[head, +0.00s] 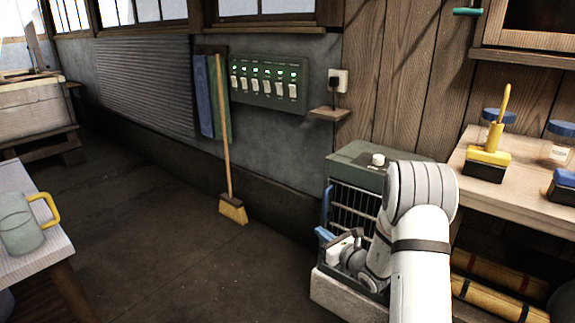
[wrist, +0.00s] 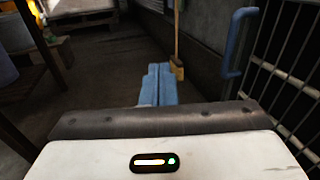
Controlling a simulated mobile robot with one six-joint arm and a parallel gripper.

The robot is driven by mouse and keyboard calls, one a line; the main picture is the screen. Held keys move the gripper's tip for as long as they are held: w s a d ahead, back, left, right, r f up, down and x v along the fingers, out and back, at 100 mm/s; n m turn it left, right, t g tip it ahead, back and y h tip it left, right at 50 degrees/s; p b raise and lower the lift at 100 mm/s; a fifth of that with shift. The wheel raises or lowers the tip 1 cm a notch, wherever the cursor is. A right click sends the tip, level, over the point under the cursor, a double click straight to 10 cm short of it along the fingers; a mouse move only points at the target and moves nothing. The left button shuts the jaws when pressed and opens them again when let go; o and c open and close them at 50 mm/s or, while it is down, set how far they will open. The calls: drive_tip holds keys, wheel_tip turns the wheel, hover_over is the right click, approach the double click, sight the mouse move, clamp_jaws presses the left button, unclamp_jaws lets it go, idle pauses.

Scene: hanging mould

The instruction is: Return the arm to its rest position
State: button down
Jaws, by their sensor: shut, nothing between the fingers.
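My arm reaches down in front of a dark green barred unit (head: 345,155) in the head view. My gripper (head: 324,233) has blue fingers and sits low at the unit's front left. In the wrist view the two blue fingers of my gripper (wrist: 158,84) lie side by side, shut, with nothing held between them. The unit's blue handle (wrist: 240,40) stands to the right of the fingers, apart from them in that view. My arm hides part of the unit's front.
The unit stands on a pale block (head: 335,293). A wooden bench (head: 535,157) with jars and brushes is at right. A table with a mug (head: 22,228) is at left. The floor between is clear.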

drive_tip(key=s+a+r+n+g+y+p, duration=0.2)
drive_tip(key=s+a+r+n+g+p, duration=0.5)
drive_tip(key=s+r, duration=0.4)
drive_tip(key=s+a+r+n+g+y+p, duration=0.1)
drive_tip(key=s+a+r+n+g+p, duration=0.5)
drive_tip(key=s+r+n, duration=0.5)
drive_tip(key=s+d+r+n+h+p, duration=0.5)
drive_tip(key=s+d+r+h+p, duration=0.1)
drive_tip(key=r, duration=0.3)
drive_tip(key=s+d+r+n+h+p, duration=0.5)
drive_tip(key=s+r+n+p, duration=0.1)
drive_tip(key=s+r+p, duration=0.2)
drive_tip(key=shift+s+d+r+n+h, duration=0.3)
drive_tip(key=shift+s+d+r+h, duration=0.1)
drive_tip(key=shift+s+r, duration=0.25)
